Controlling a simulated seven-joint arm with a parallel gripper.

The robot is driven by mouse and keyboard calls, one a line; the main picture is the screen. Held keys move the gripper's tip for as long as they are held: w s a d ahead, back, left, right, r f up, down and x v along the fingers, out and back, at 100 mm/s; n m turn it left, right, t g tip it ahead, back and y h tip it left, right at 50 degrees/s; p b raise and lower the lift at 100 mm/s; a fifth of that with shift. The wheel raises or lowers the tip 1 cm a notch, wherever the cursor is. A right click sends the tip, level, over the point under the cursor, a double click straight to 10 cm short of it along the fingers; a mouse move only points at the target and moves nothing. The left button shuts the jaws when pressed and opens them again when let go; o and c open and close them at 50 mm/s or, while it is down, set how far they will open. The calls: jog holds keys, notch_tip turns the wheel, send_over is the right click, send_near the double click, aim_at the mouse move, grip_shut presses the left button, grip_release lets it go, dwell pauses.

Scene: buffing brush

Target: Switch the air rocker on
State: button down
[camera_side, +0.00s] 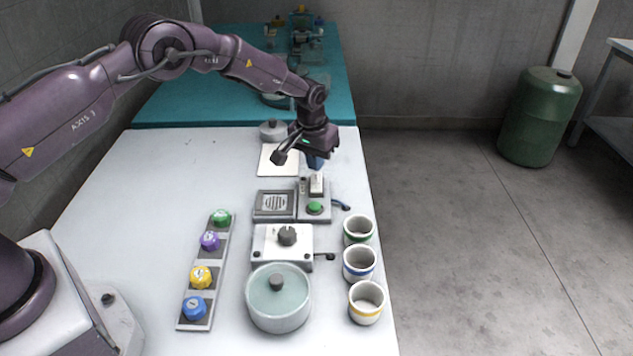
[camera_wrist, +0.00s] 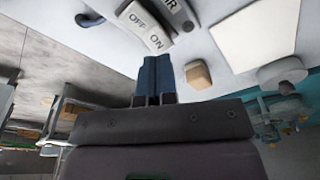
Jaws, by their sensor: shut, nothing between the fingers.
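The air rocker (camera_wrist: 145,26) is a pale switch marked OFF and ON in the wrist view, with part of its label showing beside it. In the side view the rocker (camera_side: 317,185) stands on a grey panel at the back right of the white table. My gripper (camera_side: 315,163) is just above and behind it, with its blue fingers pointing down. In the wrist view my gripper (camera_wrist: 156,60) has its fingers together and empty, close to the ON end. I cannot tell whether they touch it, or which way the rocker is tilted.
A green button (camera_side: 314,207) sits on the same panel, in front of the rocker. A grilled plate (camera_side: 274,204) is to its left and a knob box (camera_side: 283,243) is nearer. Three cups (camera_side: 358,264) line the right edge. A tan block (camera_wrist: 198,76) lies near the fingers.

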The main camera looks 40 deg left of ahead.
aim_at(316, 177)
jog(key=shift+f, duration=1.45)
dwell(0.5)
jog(key=shift+r, duration=3.5)
jog(key=s+f, duration=0.1)
jog(key=s+g, duration=0.1)
jog(key=shift+s+f+m, duration=0.3)
jog(key=shift+s+f, duration=0.1)
jog(key=s+r+m+t, duration=0.1)
jog(key=s+r+t, duration=0.1)
jog(key=s+r, duration=1.1)
jog(key=s+d+r+m+t, duration=0.1)
jog(key=s+r+t, duration=0.1)
jog(key=s+r, duration=1.1)
jog(key=shift+s+d+r+t, duration=0.2)
jog(key=shift+s+r+t, duration=0.2)
jog(key=shift+s, duration=3.85)
